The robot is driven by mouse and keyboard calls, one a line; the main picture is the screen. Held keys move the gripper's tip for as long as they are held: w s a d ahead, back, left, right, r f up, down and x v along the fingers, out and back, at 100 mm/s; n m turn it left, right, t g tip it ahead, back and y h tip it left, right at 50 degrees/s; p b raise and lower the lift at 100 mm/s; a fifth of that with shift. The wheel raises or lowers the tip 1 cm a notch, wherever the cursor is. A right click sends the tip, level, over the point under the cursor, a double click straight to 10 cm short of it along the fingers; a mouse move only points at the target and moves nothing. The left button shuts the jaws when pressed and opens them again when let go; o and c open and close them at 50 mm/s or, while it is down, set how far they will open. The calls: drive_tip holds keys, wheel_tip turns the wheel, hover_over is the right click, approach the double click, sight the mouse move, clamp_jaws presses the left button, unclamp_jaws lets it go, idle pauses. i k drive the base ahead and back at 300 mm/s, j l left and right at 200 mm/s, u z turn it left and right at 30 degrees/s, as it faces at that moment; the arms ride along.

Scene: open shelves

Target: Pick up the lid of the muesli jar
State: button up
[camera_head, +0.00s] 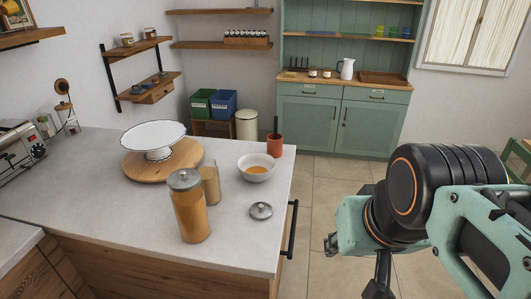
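A tall glass jar (190,217) with orange-brown contents stands upright on the grey counter, with a grey metal lid (184,179) on top. Behind it, partly hidden, is a glass jar (211,184) with pale beige contents and no lid visible on it. A loose round metal lid (261,211) with a knob lies flat on the counter to the right of both jars. I cannot tell which jar holds muesli. My gripper (376,279) is at the lower right, off the counter and apart from the lids and jars; its fingers are not clearly visible.
On the counter (95,205) are a white cake stand (153,135) on a wooden board, a white bowl (256,168) and a terracotta pot (275,145). A black handle (292,227) sticks out from the counter's right side.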

sight(260, 211)
drive_tip(key=l+u, duration=0.4)
drive_tip(key=l, duration=0.35)
drive_tip(key=i+l+u, duration=0.2)
drive_tip(key=l, duration=0.15)
drive_tip(key=l+u, duration=0.2)
drive_tip(key=l, duration=0.15)
drive_tip(key=i+l+u, duration=0.5)
drive_tip(key=l, duration=0.15)
